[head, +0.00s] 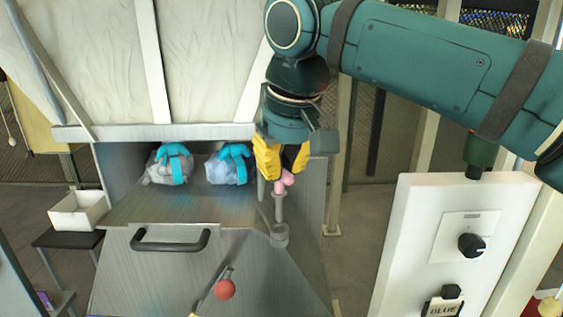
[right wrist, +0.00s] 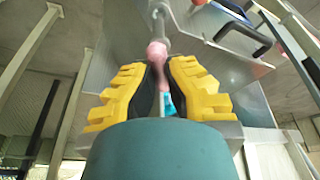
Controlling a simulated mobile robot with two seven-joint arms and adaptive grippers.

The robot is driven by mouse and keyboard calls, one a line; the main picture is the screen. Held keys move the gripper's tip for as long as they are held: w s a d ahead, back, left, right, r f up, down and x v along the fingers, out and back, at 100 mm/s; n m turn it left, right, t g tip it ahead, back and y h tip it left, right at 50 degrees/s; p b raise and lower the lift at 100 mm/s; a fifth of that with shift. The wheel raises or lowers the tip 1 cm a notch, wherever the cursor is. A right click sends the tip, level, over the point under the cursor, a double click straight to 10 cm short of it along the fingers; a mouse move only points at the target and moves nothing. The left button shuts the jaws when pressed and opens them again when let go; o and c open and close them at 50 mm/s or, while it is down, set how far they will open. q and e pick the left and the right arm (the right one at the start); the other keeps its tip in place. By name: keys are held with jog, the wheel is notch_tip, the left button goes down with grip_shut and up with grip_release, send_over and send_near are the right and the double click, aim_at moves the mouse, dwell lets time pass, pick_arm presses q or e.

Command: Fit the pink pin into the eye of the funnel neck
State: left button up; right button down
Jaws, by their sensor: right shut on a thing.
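My right gripper (head: 281,168) has yellow fingers and is shut on the pink pin (head: 285,183), over the right side of the metal chute. The pin's pink end sticks out below the fingertips. In the right wrist view the pin (right wrist: 156,52) shows beyond the yellow fingers, close to the grey funnel neck (right wrist: 159,16). In the head view the grey neck (head: 279,209) stands below the pin. The eye is too small to make out, and I cannot tell whether the pin touches it or is inside it. My left gripper is not in view.
Two grey-white bags with blue straps (head: 172,168) (head: 234,166) lie in the chute opening to the left. A black handle (head: 170,246) and a red knob (head: 225,289) are in front. A white control panel (head: 416,235) stands at the right.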

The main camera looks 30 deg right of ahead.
dwell(0.7)
jog(key=c, duration=1.3)
grip_release()
jog(key=shift+c, duration=0.2)
jog(key=v, duration=1.2)
jog(key=shift+a, duration=0.2)
